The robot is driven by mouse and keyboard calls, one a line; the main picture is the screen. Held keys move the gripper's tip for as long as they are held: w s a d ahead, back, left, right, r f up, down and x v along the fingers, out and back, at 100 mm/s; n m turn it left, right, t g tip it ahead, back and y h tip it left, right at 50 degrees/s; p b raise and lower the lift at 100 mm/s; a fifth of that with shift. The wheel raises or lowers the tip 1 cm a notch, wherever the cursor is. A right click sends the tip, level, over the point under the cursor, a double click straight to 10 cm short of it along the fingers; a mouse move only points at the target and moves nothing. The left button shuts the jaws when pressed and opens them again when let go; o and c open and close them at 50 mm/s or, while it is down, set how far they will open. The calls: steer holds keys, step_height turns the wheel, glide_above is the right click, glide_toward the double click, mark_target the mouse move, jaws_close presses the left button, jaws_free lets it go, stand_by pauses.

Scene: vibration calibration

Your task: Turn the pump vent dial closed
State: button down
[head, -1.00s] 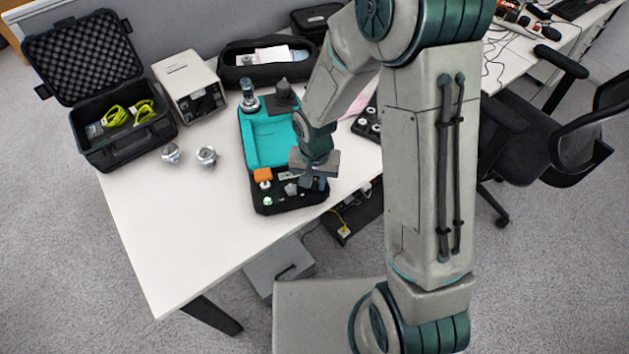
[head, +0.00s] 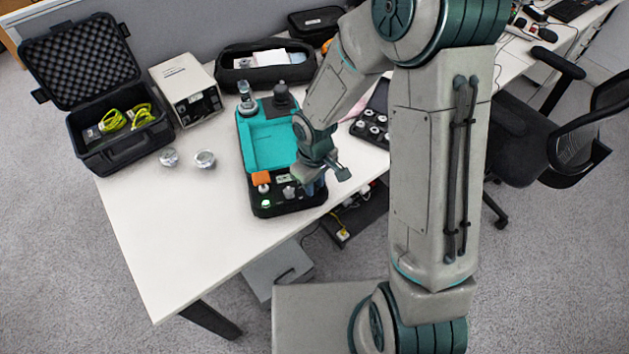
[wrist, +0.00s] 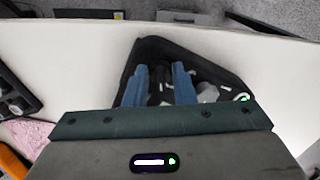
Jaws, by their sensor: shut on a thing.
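The pump (head: 243,150) is a black case with a teal recess, on the white table. Its front panel carries an orange block (head: 261,178), a green-lit button (head: 266,203) and a grey knob (head: 289,193). My gripper (head: 319,188) points down over the panel's right end. In the wrist view, the blue fingers of my gripper (wrist: 157,86) stand either side of a dark upright part, the vent dial (wrist: 159,76), and are shut on it. The gripper body hides the dial in the head view, and its marking is not readable.
Two small metal parts (head: 205,159) lie left of the pump. An open black case (head: 120,150) with yellow cables and a beige box (head: 184,85) stand at the back left. A black tray of round parts (head: 371,128) lies to the right. The table's front left is clear.

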steer(key=shift+w+n, duration=0.1)
steer(key=shift+n, duration=1.2)
steer(key=c, duration=2.2)
jaws_free()
steer(key=c, duration=1.2)
jaws_free()
steer(key=shift+c, duration=0.2)
step_height(320, 180, up, 14)
steer(key=p, duration=0.2)
steer(key=shift+f, duration=0.1)
steer(key=s+d+r+m+t, duration=0.3)
steer(key=s+d+r+m, duration=0.7)
steer(key=s+d+m, duration=0.1)
steer(key=shift+s+d+r, duration=0.25)
steer(key=shift+s+d, duration=0.25)
steer(key=shift+s, duration=0.4)
